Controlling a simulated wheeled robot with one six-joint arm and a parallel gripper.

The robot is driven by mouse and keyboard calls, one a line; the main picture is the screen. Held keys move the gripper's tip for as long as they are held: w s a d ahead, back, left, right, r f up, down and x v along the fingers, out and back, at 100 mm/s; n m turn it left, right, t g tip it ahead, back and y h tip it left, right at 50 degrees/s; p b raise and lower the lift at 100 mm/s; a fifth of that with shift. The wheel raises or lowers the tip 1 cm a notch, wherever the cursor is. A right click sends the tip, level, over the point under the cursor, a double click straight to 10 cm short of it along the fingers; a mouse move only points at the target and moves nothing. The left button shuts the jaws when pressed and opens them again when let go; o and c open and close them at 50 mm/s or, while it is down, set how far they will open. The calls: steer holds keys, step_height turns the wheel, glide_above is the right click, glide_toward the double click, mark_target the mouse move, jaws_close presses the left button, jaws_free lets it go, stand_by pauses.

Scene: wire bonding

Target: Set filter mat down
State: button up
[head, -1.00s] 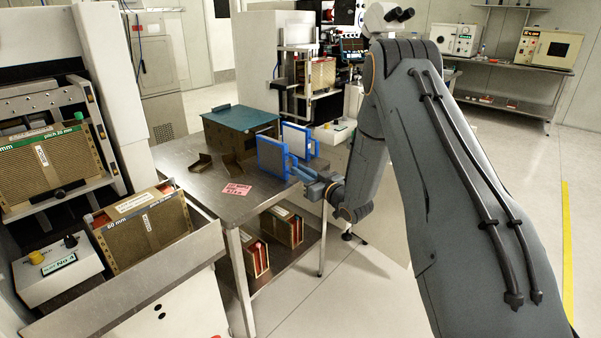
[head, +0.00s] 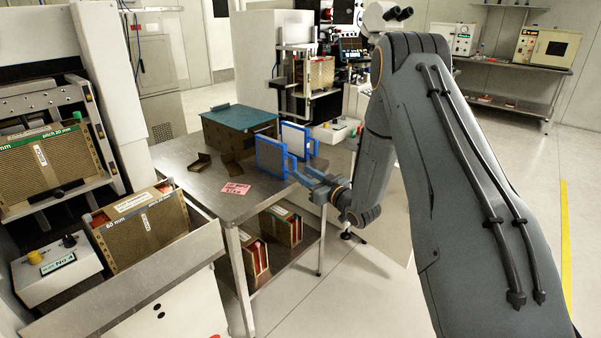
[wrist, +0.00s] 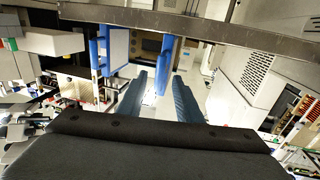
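Two grey filter mats in blue frames with blue handles stand upright on the steel table. The front mat (head: 270,158) is nearer to me, and the rear mat (head: 296,139) stands just behind it. In the wrist view they show upside down, one mat (wrist: 117,48) left of the fingers and the other's blue handle (wrist: 165,66) ahead of them. My gripper (head: 306,175) is right of the mats at the table's right edge. I cannot tell exactly how far the fingertips are from the handles.
A box with a green top (head: 240,117) stands behind the mats. Brown angle brackets (head: 236,165) and a pink label (head: 235,188) are on the table (head: 205,203). Magazines (head: 283,226) stand on its lower shelf. The floor to the right is clear.

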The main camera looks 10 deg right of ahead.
steer(key=s+d+r+m+g+h, duration=0.2)
steer(key=s+d+g+h, duration=0.3)
steer(key=s, duration=0.5)
steer(key=s+d+r+m+g+h, duration=0.1)
steer(key=s+d+m+g+h, duration=0.2)
steer(key=s+d, duration=0.55)
steer(key=s+a+r+m+g, duration=0.1)
steer(key=s+a+g, duration=0.3)
steer(key=s, duration=0.9)
steer(key=s+a+r+m+g, duration=0.1)
steer(key=s+a+r+g, duration=0.2)
steer(key=s, duration=1.1)
steer(key=shift+a+m+g, duration=0.4)
steer(key=shift+a+g, duration=0.05)
steer(key=shift+g, duration=0.25)
steer(key=shift+r, duration=0.1)
steer(key=a+r+n+p, duration=0.2)
steer(key=a+r+p, duration=0.2)
steer(key=a+p, duration=0.2)
steer(key=shift+a+n+p, duration=0.35)
steer(key=shift+a+n, duration=0.05)
steer(key=shift+a, duration=0.4)
